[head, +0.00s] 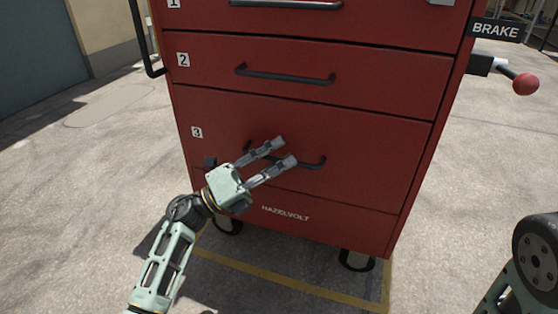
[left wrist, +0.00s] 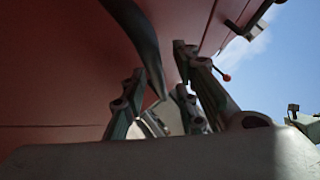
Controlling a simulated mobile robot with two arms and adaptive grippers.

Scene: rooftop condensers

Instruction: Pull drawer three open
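Drawer three (head: 380,135) is the lowest numbered drawer of a red cabinet, marked by a white "3" label (head: 197,132). Its front looks flush with the cabinet. Its dark bar handle (head: 318,163) is partly hidden behind my left gripper (head: 283,152). The gripper's fingers are spread, reaching over the handle from the lower left. In the left wrist view, a dark bar handle (left wrist: 146,45) runs down between the separated fingers (left wrist: 158,95). I cannot tell whether a finger touches it. My right gripper is not in view.
Drawer two (head: 390,75) and drawer one above look shut. A "BRAKE" sign (head: 495,30) and a lever with a red knob (head: 525,84) stick out at the right. The cabinet stands on casters (head: 357,259) near a yellow floor line (head: 290,284). Concrete at left is clear.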

